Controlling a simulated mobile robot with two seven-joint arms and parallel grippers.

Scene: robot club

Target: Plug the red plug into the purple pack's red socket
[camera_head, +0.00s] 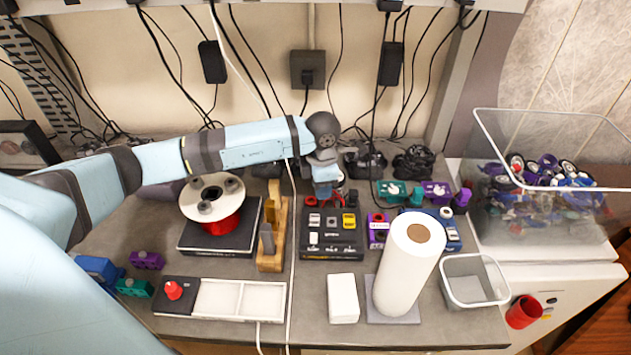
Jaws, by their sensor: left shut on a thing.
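My left gripper (327,190) reaches down over the back edge of a black charger box (331,243). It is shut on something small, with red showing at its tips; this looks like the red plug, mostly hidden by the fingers. A purple pack (378,232) stands just right of the charger box, right of and nearer than my gripper, with a red spot on its top. Its socket is too small to make out clearly. Other purple packs stand at the back right (435,190) and at the left (147,260). My right gripper is not in view.
A paper towel roll (405,275) stands in front of the purple pack. A red spool (220,223) and a wooden stand (272,245) are left of the charger box. A white cable hangs beside my gripper. An empty bin (472,281) is at right.

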